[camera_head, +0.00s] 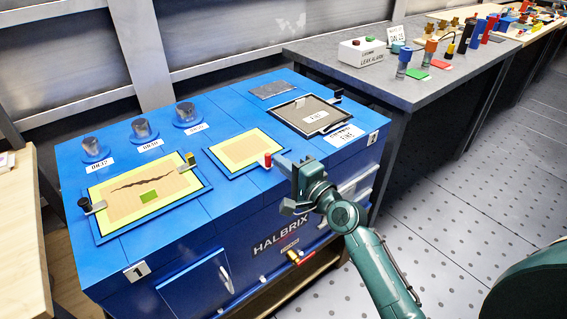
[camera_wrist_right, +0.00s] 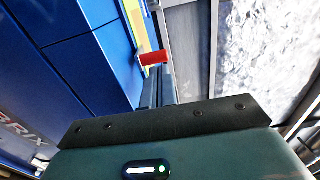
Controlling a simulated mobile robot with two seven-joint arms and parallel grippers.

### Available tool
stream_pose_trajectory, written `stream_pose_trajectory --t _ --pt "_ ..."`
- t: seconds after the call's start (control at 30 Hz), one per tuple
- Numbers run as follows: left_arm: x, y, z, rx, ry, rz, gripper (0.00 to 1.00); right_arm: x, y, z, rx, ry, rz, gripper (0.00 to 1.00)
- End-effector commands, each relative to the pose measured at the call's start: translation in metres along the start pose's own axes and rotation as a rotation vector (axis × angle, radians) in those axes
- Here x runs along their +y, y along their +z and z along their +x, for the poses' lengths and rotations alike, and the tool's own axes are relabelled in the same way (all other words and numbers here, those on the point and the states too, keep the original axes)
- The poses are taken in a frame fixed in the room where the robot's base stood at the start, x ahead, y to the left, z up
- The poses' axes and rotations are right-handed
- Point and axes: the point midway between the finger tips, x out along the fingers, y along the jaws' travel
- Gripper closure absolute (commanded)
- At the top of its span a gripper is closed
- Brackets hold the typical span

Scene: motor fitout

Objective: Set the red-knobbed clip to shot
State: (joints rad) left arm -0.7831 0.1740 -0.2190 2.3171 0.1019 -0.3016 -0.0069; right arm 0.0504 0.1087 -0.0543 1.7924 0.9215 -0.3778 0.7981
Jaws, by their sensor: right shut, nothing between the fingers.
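The red-knobbed clip (camera_head: 267,160) stands at the right edge of the middle yellow-bordered panel (camera_head: 245,152) on the blue machine top. Its red knob (camera_wrist_right: 153,58) also shows in the right wrist view, just past my fingers. My right gripper (camera_head: 285,166) is shut and empty, just right of the red knob at the machine's front edge. In the right wrist view its narrow fingers (camera_wrist_right: 160,92) point toward the knob. I cannot tell whether they touch it. No legible "shot" mark shows. My left gripper is not in view.
A dark framed panel (camera_head: 313,113) lies at the right. A grey bench (camera_head: 440,83) with coloured parts is beyond.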

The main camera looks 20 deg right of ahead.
Motion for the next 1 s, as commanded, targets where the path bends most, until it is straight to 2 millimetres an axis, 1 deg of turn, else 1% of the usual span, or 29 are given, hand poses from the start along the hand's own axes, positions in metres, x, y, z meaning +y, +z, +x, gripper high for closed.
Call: stream_pose_trajectory --t 0.27,0.33,0.5,0.6,1.0 --pt "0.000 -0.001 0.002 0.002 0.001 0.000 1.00 0.000 0.000 0.000 0.000 -0.001 -0.001 1.00" --pt "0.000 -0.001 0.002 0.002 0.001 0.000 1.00 -0.001 0.000 0.006 0.001 -0.002 -0.001 1.00" --pt "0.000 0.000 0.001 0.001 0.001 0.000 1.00 -0.001 -0.001 0.029 0.001 -0.002 -0.001 1.00" --pt "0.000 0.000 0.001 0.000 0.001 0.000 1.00 -0.001 0.000 0.034 0.000 -0.001 -0.001 1.00" --pt "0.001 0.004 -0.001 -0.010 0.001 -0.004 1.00 -0.001 0.002 0.035 -0.003 -0.001 0.000 1.00"
